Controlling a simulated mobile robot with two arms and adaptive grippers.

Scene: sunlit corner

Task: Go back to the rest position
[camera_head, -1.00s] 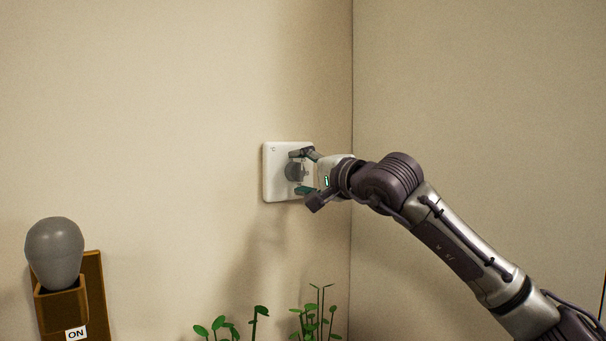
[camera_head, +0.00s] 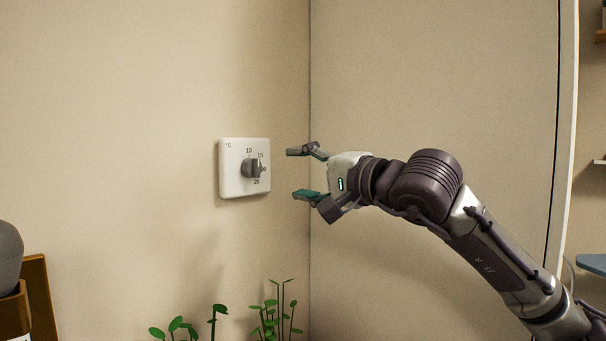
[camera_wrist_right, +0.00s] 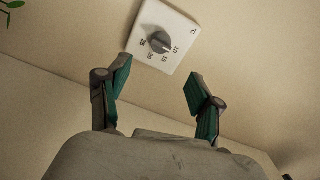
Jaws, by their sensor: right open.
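A white square thermostat (camera_head: 232,186) with a grey round knob (camera_head: 250,168) and printed °C numbers is fixed on the left wall near the corner. My right gripper (camera_head: 300,173) is open and empty, to the right of the knob and apart from it. In the right wrist view the open fingers (camera_wrist_right: 158,92) show with nothing between them. The thermostat (camera_wrist_right: 172,60) and its knob (camera_wrist_right: 159,42) are beyond the fingertips there. My left gripper is not in view.
Green plants (camera_head: 270,320) stand below the thermostat at the bottom. A grey rounded object (camera_head: 8,255) sits in a brown wooden holder (camera_head: 40,300) at the lower left. At the right edge are shelves and a blue surface (camera_head: 592,263). The wall around the gripper is clear.

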